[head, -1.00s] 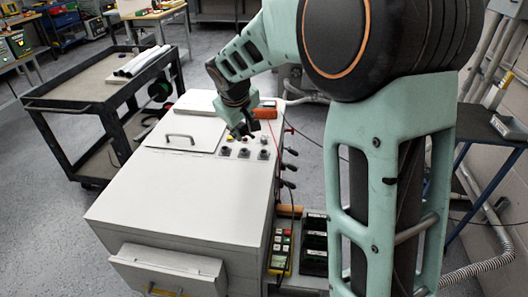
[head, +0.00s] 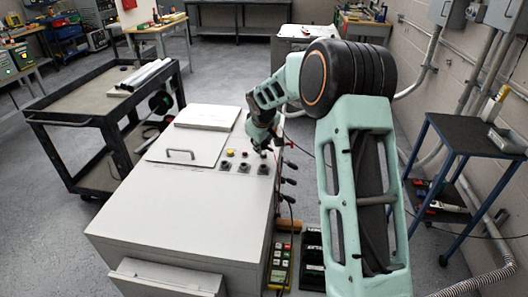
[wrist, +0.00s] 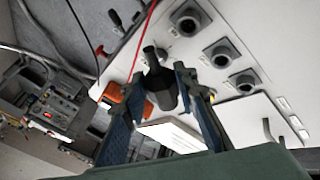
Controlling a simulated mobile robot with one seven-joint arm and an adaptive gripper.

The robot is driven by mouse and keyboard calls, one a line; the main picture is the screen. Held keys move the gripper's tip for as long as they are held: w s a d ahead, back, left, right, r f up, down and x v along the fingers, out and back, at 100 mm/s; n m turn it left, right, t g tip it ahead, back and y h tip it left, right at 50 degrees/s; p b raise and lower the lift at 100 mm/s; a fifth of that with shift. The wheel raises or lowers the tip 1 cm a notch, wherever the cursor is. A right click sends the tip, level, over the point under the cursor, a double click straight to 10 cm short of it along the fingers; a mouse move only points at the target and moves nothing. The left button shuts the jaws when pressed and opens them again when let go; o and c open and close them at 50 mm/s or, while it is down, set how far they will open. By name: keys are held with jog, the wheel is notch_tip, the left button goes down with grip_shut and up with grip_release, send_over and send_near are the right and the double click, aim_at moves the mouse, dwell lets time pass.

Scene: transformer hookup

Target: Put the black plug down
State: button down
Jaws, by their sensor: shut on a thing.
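The black plug (wrist: 160,82) shows in the wrist view between the two blue-grey fingers of my gripper (wrist: 165,95), which is shut on it. The plug's narrow end points away from the gripper. It appears to be held above the white cabinet (head: 170,222); whether it touches anything I cannot tell. In the head view my gripper (head: 263,143) is near the back right edge of the cabinet top, and the plug is too small to make out there. Several black round sockets (wrist: 222,55) lie on the panel to the right of the plug in the wrist view.
A red cable (wrist: 143,40) runs over the panel close to the plug. An orange object (wrist: 112,93) lies left of the fingers. A yellow meter (head: 280,266) stands by the cabinet's right side. A black cart (head: 85,105) is at left, a blue-framed table (head: 455,132) at right.

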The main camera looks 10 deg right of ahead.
jog(key=shift+w+d+f, duration=0.25)
jog(key=shift+w+f, duration=0.05)
jog(key=shift+f, duration=1.75)
jog(key=shift+f+b, duration=0.45)
jog(key=c, duration=1.5)
grip_release()
jog(key=shift+c, duration=0.2)
